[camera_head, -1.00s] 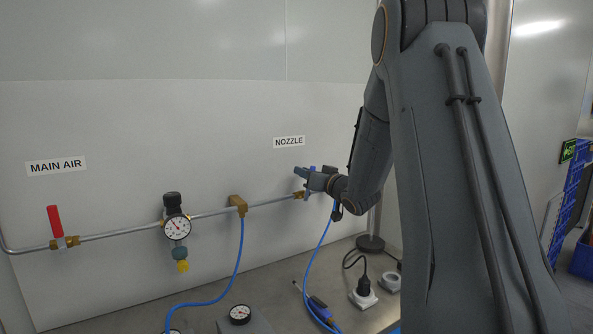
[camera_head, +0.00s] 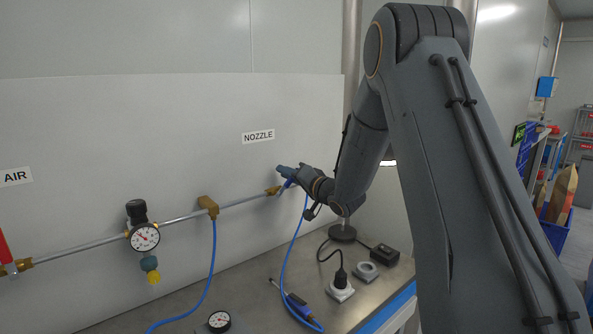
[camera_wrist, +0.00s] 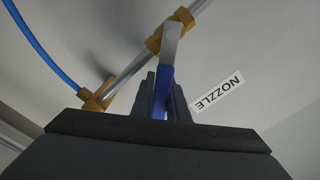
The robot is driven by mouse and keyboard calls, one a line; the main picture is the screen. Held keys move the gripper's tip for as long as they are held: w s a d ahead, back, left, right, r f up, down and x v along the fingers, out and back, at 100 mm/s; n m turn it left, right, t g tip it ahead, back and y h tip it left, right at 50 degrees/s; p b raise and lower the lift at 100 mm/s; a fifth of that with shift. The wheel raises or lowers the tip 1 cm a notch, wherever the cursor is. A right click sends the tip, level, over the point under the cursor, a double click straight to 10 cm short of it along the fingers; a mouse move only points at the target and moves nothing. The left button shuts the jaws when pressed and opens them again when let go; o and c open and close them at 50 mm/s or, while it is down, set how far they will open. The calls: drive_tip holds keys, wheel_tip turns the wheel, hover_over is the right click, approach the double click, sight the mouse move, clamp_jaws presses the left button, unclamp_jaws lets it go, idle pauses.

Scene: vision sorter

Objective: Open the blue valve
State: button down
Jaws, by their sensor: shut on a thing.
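The blue valve's handle (camera_wrist: 161,92) shows in the wrist view as a blue grip on a silver lever. The lever runs down from a brass valve body (camera_wrist: 168,37) on the pipe, at an angle to the pipe. My gripper (camera_wrist: 164,88) is shut on the blue grip, one dark finger on each side. In the head view my gripper (camera_head: 283,171) is at the right end of the pipe, below the NOZZLE label (camera_head: 258,136). The brass valve body (camera_head: 273,190) shows there beside my fingers, which hide most of the handle.
The metal pipe (camera_head: 243,200) runs along the wall, with a gauge (camera_head: 145,237) and a red-handled valve (camera_head: 5,249) to the left. A blue hose (camera_head: 211,265) hangs from a brass tee (camera_head: 208,206). A black plug on a socket (camera_head: 341,283) stands on the bench below.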

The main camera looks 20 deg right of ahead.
drive_tip(key=shift+f+m, duration=0.15)
drive_tip(key=shift+m, duration=0.15)
drive_tip(key=c, duration=1.7)
unclamp_jaws()
drive_tip(key=shift+d, duration=0.1)
